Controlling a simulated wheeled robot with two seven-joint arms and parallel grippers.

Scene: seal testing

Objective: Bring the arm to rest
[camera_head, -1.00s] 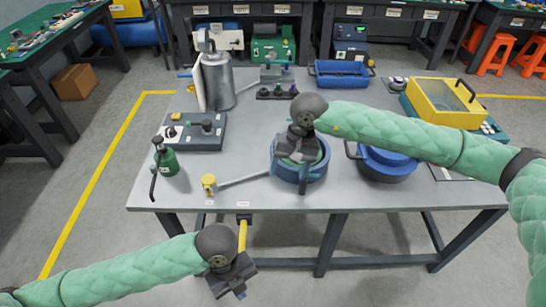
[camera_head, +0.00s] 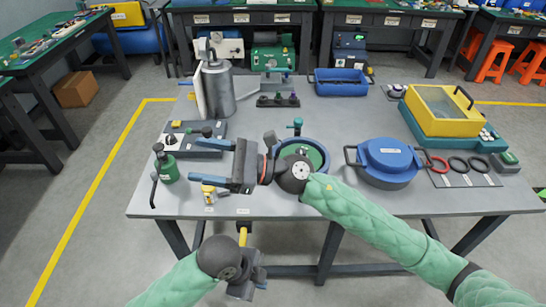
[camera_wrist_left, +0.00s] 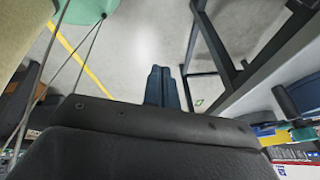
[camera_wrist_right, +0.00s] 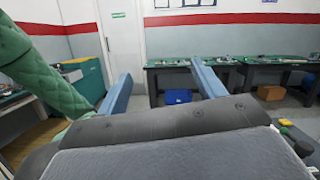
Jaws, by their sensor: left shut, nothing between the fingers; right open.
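My right gripper (camera_head: 201,161) is open and empty, held over the left front part of the table (camera_head: 350,112), with its fingers pointing left. In the right wrist view its two blue fingers (camera_wrist_right: 162,85) are wide apart with nothing between them. My left gripper (camera_head: 262,284) is low, in front of the table's front edge, near a hanging yellow bar. In the left wrist view its fingers (camera_wrist_left: 163,75) are shut together and empty, above the floor.
A blue-rimmed open pot (camera_head: 318,150) stands just behind my right wrist. A blue-lidded pot (camera_head: 388,160), seal rings (camera_head: 458,164) and a yellow box (camera_head: 440,108) are to the right. A green bottle (camera_head: 167,165) and a metal canister (camera_head: 217,90) are to the left.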

